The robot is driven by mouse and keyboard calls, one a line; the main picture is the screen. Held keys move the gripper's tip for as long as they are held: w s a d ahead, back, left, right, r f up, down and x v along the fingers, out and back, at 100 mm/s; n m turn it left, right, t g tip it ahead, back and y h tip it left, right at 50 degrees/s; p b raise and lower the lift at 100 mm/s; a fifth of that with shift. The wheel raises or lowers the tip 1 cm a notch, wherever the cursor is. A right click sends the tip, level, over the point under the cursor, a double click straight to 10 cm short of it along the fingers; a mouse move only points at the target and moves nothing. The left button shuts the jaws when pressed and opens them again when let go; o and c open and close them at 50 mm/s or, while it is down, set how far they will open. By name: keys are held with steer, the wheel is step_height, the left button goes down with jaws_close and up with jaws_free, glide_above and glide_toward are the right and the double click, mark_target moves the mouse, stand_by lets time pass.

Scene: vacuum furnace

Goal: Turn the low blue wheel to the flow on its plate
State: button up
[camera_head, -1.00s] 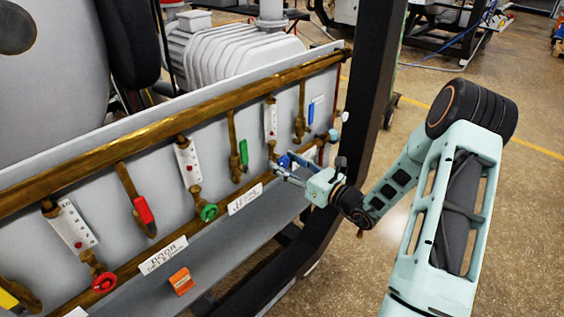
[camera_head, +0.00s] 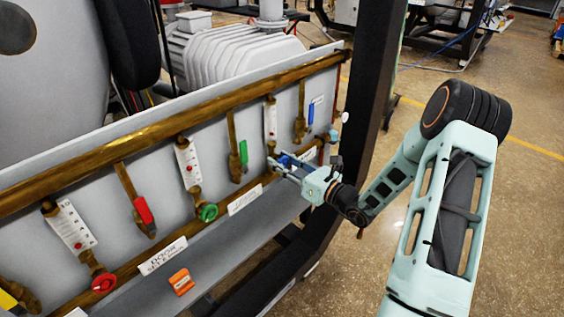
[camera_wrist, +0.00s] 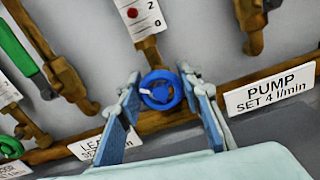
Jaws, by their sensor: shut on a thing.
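The low blue wheel (camera_wrist: 161,91) is at the middle of the wrist view, on a brass valve, with a white mark on its left side. It also shows partly in the head view (camera_head: 287,160). My gripper (camera_wrist: 160,78) is shut on it, one finger on each side of the rim. In the head view my gripper (camera_head: 280,164) reaches the panel from the right. A plate (camera_wrist: 270,88) to the right reads "PUMP SET 4 l/min". Another plate (camera_wrist: 104,146) is partly hidden by my left finger.
A green wheel (camera_head: 208,212) and a red wheel (camera_head: 104,283) sit further left on the lower pipe. Green (camera_head: 243,152), red (camera_head: 143,209) and blue (camera_head: 311,114) levers hang above. A dark post (camera_head: 368,90) stands close behind my wrist. An orange object (camera_head: 181,282) lies on the ledge.

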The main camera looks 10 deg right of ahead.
steer(key=shift+f+n, duration=0.1)
steer(key=shift+n, duration=0.2)
steer(key=n+b, duration=0.4)
steer(key=shift+a+f+n, duration=0.1)
steer(key=shift+f+n, duration=0.05)
steer(key=shift+n, duration=0.15)
steer(key=n+b, duration=0.4)
steer(key=shift+s+n+b, duration=0.1)
steer(key=shift+n+b, duration=0.2)
steer(key=shift+b, duration=0.05)
steer(key=o, duration=1.2)
steer(key=shift+r, duration=0.25)
